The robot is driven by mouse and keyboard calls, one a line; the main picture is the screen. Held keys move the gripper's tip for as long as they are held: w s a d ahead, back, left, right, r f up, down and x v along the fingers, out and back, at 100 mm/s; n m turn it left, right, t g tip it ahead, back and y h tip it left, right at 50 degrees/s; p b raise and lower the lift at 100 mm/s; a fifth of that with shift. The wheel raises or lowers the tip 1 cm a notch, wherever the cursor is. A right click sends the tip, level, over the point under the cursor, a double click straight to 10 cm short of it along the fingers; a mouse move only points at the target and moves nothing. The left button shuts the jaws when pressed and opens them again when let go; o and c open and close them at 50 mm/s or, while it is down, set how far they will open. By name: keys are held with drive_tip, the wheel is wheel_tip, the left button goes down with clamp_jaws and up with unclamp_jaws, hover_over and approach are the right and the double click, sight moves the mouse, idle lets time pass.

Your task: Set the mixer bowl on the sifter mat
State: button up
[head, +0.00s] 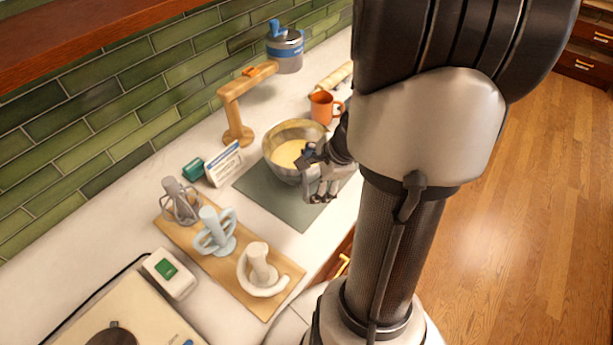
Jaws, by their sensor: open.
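A metal mixer bowl (272,150) with pale yellow contents stands upright on the counter. It appears to be over the back part of a grey-green mat (264,192). This is the only mat I can see, and I cannot read a label that names it the sifter mat. My gripper (321,198) is open at the front right side of the bowl, with its fingers pointing down over the mat. It overlaps the bowl's right rim in the view, and I cannot tell whether it touches. My arm hides the counter to the right.
A wooden board (222,268) with several mixer attachments lies in front left. A small sign (224,163) stands left of the mat. Behind the bowl are a wooden stand (235,112), an orange mug (322,107) and a blue-lidded canister (285,52). A scale (122,318) is front left.

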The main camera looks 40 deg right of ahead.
drive_tip(key=p+v, duration=0.1)
drive_tip(key=v, duration=0.4)
drive_tip(key=shift+r+p, duration=0.1)
drive_tip(key=shift+p, duration=0.25)
drive_tip(key=shift+a, duration=0.1)
